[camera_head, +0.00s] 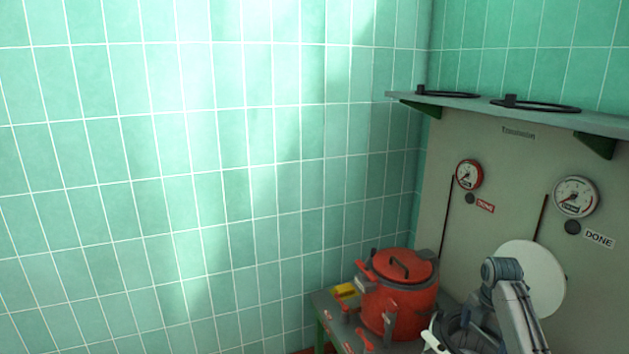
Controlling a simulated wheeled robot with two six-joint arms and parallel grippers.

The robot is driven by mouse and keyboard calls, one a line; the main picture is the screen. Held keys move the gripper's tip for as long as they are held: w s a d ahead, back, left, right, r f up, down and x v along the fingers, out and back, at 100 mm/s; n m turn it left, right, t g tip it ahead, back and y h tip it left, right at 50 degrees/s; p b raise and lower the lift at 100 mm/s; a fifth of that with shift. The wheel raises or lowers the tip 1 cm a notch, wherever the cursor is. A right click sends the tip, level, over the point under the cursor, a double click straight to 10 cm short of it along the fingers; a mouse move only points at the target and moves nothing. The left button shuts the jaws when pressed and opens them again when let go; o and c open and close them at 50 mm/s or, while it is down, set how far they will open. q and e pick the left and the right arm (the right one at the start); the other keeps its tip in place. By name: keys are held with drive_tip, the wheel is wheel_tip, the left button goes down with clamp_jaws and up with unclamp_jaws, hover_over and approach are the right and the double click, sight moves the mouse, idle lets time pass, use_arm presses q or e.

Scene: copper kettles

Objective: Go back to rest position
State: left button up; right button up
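A grey arm of mine, which I take for the right one, stands at the bottom right in front of the panel. A pale fingertip-like part, which I take for my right gripper (432,338), shows at the bottom edge near the red kettle (398,298). Whether it is open or shut cannot be made out. The kettle is round, with a red lid and a dark handle on top, and stands on a grey-green bench (322,300). My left gripper is not in view.
A grey panel (500,200) carries a red gauge (469,175) and a white gauge (575,197). A shelf (450,102) above holds two black rings. A white disc (530,280) is behind my arm. A yellow block (345,291) lies beside the kettle. Tiled wall fills the left.

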drive_tip(key=s+a+f+m+t+h, duration=0.1)
drive_tip(key=s+a+f+m, duration=0.35)
drive_tip(key=s+f, duration=0.35)
drive_tip(key=s+a+f+m, duration=0.4)
drive_tip(key=s+f+m, duration=0.15)
drive_tip(key=s, duration=0.45)
drive_tip(key=s+a+r+m+t, duration=0.1)
drive_tip(key=s+a+r+m, duration=0.3)
drive_tip(key=s, duration=0.7)
drive_tip(key=s+a+r+m+t, duration=0.1)
drive_tip(key=s+a+m+t, duration=0.1)
drive_tip(key=s+m, duration=0.75)
wheel_tip(320, 180, down, 34)
drive_tip(key=s+d+n+g+b, duration=0.2)
drive_tip(key=d+b, duration=0.1)
drive_tip(key=b, duration=0.2)
use_arm(q)
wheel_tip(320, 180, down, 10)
drive_tip(key=b, duration=0.5)
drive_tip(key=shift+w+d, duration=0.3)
use_arm(e)
drive_tip(key=s+f, duration=0.9)
drive_tip(key=f, duration=0.3)
drive_tip(key=s+d+f+g, duration=0.1)
drive_tip(key=s+f, duration=0.9)
drive_tip(key=f, duration=0.3)
drive_tip(key=shift+f, duration=0.15)
drive_tip(key=shift+d, duration=0.1)
